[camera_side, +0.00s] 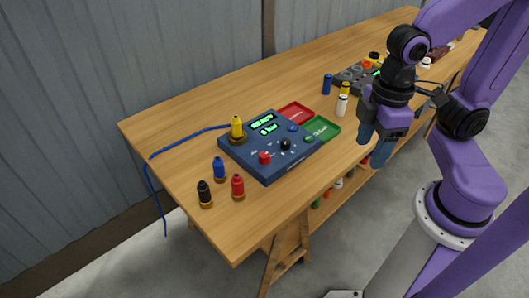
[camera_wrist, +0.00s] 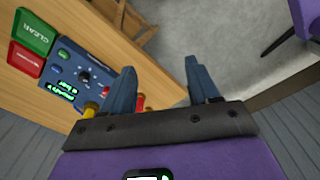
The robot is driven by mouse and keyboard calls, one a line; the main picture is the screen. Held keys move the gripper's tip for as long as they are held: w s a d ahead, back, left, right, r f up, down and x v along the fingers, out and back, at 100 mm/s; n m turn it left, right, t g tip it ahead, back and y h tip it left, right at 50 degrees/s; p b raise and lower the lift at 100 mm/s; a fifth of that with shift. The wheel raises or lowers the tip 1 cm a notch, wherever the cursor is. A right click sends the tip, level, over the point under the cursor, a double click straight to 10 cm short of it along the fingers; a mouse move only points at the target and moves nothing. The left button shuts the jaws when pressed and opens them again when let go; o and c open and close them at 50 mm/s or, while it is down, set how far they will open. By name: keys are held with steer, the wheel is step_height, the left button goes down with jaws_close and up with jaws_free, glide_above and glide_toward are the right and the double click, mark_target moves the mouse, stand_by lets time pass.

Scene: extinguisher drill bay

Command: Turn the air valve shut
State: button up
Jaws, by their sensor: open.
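A blue control box (camera_side: 262,160) with two lit green displays sits on the bench. It carries a black round knob (camera_side: 286,144) and a red knob (camera_side: 265,157); I cannot tell which one is the air valve. The black knob also shows in the wrist view (camera_wrist: 84,76). A small yellow bottle (camera_side: 237,127) stands upright on the box's back left corner, near a blue hose (camera_side: 190,138). My gripper (camera_side: 373,150) is open and empty, right of the box by the bench's front edge. In the wrist view the gap between its fingers (camera_wrist: 160,66) shows bench edge and floor.
Black (camera_side: 205,195), blue (camera_side: 219,170) and red (camera_side: 238,188) bottles stand left of the box. A white bottle (camera_side: 342,106) and other bottles stand farther right.

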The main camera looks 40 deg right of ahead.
steer(key=w+a+m, duration=0.3)
steer(key=w+m, duration=0.1)
steer(key=w, duration=0.4)
steer(key=w+a+m, duration=0.2)
steer(key=w+m, duration=0.2)
steer(key=w, duration=0.4)
steer(key=m, duration=0.5)
glide_toward(264, 155)
steer(key=shift+h, duration=0.4)
step_height(264, 155, down, 9)
steer(key=shift+w+r, duration=0.1)
steer(key=c, duration=1)
